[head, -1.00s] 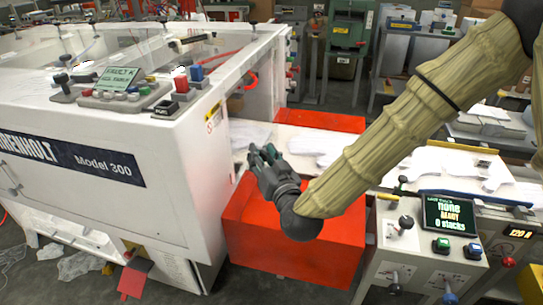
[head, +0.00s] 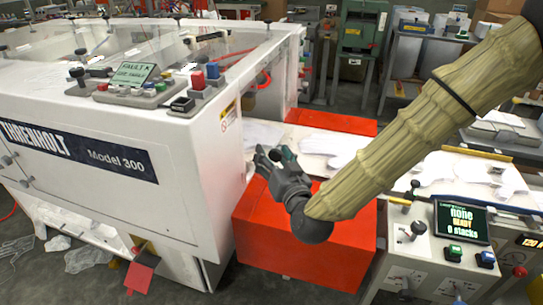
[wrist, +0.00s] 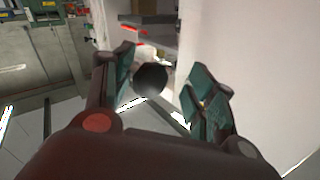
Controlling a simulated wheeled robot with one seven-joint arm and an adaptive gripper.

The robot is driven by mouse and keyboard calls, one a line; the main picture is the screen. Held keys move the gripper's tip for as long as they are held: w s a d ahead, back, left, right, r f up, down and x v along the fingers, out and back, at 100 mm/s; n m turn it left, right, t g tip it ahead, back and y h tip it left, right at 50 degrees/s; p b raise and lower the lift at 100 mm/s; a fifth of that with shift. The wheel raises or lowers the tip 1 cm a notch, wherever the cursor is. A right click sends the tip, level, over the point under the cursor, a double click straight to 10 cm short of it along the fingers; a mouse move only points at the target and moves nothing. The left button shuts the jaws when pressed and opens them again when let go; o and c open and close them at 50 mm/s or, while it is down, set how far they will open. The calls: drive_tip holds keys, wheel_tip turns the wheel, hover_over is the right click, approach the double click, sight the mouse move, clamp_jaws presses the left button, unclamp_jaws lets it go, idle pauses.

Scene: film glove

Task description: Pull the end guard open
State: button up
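The white machine marked Model 300 (head: 120,158) fills the left of the head view. Its end panel (head: 229,135), which I take for the end guard, faces my gripper; I see no clear gap showing it open. My gripper (head: 268,158) is just right of this end, above a red box. In the wrist view my gripper (wrist: 160,88) has its green-padded fingers spread apart. A dark round knob (wrist: 150,79) shows between them, apart from both pads as far as I can see. A white panel (wrist: 245,70) rises at the right there. The head view hides the knob.
The red box (head: 300,235) stands below my gripper, beside the machine. A white table (head: 320,143) with flat pale pieces lies behind. A control box with a screen (head: 461,221) reading "none READY 0 stacks" stands at the right. The machine's panel screen (head: 133,74) shows FAULT.

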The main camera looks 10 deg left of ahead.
drive_tip(key=shift+r, duration=0.15)
idle(0.3)
drive_tip(key=v, duration=0.7)
drive_tip(key=shift+s+d, duration=0.15)
drive_tip(key=shift+s, duration=0.1)
drive_tip(key=s+d+f+m+g+h, duration=0.1)
drive_tip(key=s+d+f+g+h, duration=0.2)
drive_tip(key=f, duration=0.6)
drive_tip(key=s+d+f+g, duration=0.2)
drive_tip(key=d+f, duration=0.4)
drive_tip(key=f, duration=0.4)
drive_tip(key=s+d+f+m+g+h, duration=0.1)
drive_tip(key=s+d+f+g+h, duration=0.2)
drive_tip(key=f, duration=0.6)
drive_tip(key=s+d+f+m+g+h, duration=0.1)
drive_tip(key=s+d+f+g+h, duration=0.1)
drive_tip(key=s+d+f, duration=0.6)
drive_tip(key=s+d+f+m+g+h+p, duration=0.1)
drive_tip(key=s+d+f+g, duration=0.4)
drive_tip(key=s+d, duration=0.8)
wheel_tip(320, 180, down, 3)
drive_tip(key=shift+s+r+h, duration=0.1)
drive_tip(key=shift+s+h, duration=0.2)
drive_tip(key=shift+h, duration=0.2)
